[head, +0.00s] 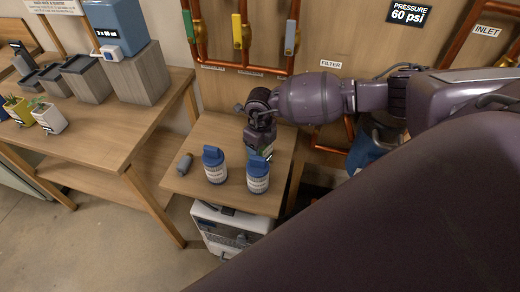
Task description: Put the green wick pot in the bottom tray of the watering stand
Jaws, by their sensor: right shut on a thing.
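My right gripper (262,148) reaches over the small wooden table, pointing down just behind the right blue-capped bottle. On the left bench, grey trays (85,78) stand in a row beside a taller grey block (138,75) with a blue tank (117,25) on top. This looks like the watering stand. My left gripper is not in view.
Two blue-capped bottles (215,168) (258,178) and a small grey object (184,164) stand or lie on the small table (200,190). White (49,119) and yellow (18,111) plant pots sit at the left bench's front. Copper pipes (294,35) run along the wall. Floor lies between the tables.

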